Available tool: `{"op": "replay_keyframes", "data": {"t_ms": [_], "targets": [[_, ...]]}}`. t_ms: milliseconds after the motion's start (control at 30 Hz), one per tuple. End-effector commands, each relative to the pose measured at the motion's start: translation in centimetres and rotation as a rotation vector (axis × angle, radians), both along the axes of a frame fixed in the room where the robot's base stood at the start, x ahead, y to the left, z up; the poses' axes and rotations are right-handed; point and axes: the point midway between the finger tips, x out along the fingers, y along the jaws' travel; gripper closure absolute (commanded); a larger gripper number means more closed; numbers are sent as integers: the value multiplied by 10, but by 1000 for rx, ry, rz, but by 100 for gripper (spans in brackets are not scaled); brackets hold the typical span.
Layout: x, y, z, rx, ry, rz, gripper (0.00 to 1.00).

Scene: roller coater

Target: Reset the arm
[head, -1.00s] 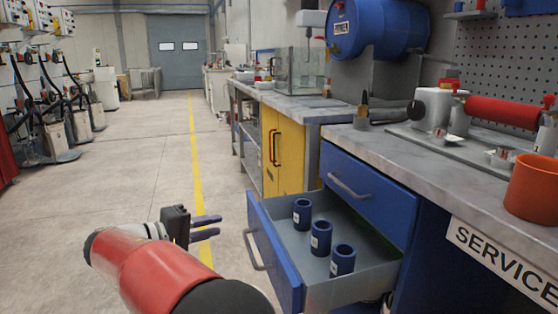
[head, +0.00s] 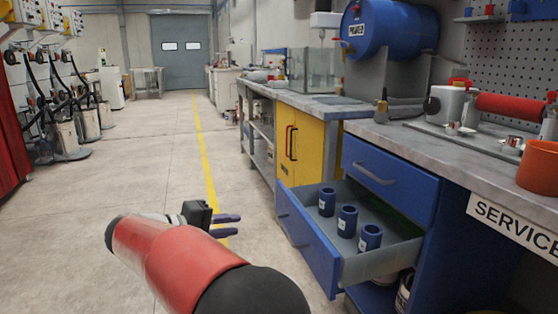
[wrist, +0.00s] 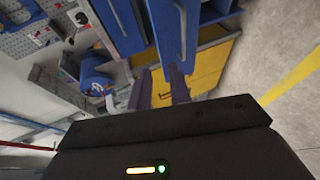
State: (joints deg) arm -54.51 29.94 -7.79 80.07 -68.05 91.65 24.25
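My arm (head: 180,264), red with a black joint, reaches up and left across the lower part of the head view. My gripper (head: 227,225) is at its end, left of the pulled-out drawer and apart from it, over the floor. Its two dark fingers point right with a gap between them. In the wrist view the fingers (wrist: 161,88) also stand apart, with nothing between them. The wrist view is tilted, with blue drawer fronts and the yellow cabinet beyond the fingers.
The open blue drawer (head: 309,241) sticks out to the right and holds three blue cups (head: 347,221). The workbench (head: 440,153) carries a red roller (head: 508,106) and an orange pot (head: 539,168). A yellow cabinet (head: 300,140) stands behind. The floor (head: 90,190) at left is clear.

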Motion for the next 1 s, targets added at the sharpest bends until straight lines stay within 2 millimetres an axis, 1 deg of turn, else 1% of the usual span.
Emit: {"op": "replay_keyframes", "data": {"t_ms": [33,167,267,367,467,500,567,600,667,700,767,833,900,1000], "targets": [[0,-11,1,18,16,-11,80],[-2,-42,1,74,69,-38,80],[-7,-70,0,132,115,-62,80],[-16,-102,-1,202,165,-89,80],[-32,-138,-4,298,218,-116,80],[-41,-154,-6,346,238,-130,80],[-59,-180,-10,431,269,-150,80],[-73,-197,-14,495,286,-161,80],[-97,-219,-19,593,304,-177,80],[-113,-231,-24,659,308,-185,80],[-138,-246,-31,757,306,-196,80],[-167,-258,-39,869,288,-204,80],[-194,-266,-49,975,257,-210,80],[-227,-271,-63,1105,196,-214,80]]}}
